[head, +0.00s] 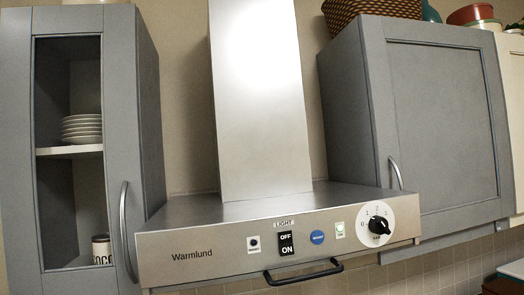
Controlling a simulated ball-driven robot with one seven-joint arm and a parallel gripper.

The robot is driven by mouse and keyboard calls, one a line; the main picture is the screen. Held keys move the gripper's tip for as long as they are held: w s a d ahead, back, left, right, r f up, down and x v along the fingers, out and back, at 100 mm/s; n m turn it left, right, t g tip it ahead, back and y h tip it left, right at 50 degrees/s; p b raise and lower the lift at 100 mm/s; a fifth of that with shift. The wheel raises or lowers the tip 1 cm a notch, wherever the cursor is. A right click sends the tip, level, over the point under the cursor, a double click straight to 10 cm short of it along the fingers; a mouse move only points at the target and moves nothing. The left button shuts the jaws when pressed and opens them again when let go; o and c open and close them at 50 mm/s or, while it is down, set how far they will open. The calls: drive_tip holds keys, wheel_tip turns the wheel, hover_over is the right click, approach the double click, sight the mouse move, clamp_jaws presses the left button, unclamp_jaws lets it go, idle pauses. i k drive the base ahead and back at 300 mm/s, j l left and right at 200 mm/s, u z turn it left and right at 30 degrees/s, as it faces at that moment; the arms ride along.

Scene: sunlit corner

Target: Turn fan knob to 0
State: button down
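The fan knob (378,226) is a black knob on a round white dial at the right end of the range hood's front panel (205,256). Small numbers ring the upper part of the dial, with a 0 at its left side. The knob is too small for me to tell which number it points to. My gripper is not in view, and nothing touches the knob.
Left of the knob, the panel has a black light switch (286,244) and a blue round button (317,237). A black handle (303,273) juts out below. Grey cabinets (445,120) flank the hood, and the right one's handle (396,173) is near the knob.

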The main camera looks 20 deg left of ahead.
sight(378, 224)
drive_tip(key=i+l, duration=0.4)
drive_tip(key=l, duration=0.15)
drive_tip(key=i+l, duration=0.45)
